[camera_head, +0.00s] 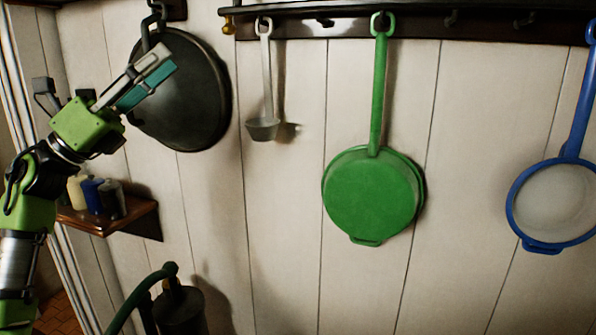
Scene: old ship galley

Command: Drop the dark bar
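My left gripper (157,73) reaches up from the left in front of the black round pan. A pale grey strip and a dark teal strip (147,88) lie close side by side at its end. I cannot tell which of these are fingers and whether one is a held bar, nor whether the fingers are open or shut. No separate dark bar shows clearly. My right gripper is not in view.
A small wooden shelf (125,218) holds jars. A dark pump-like object (180,312) stands below.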

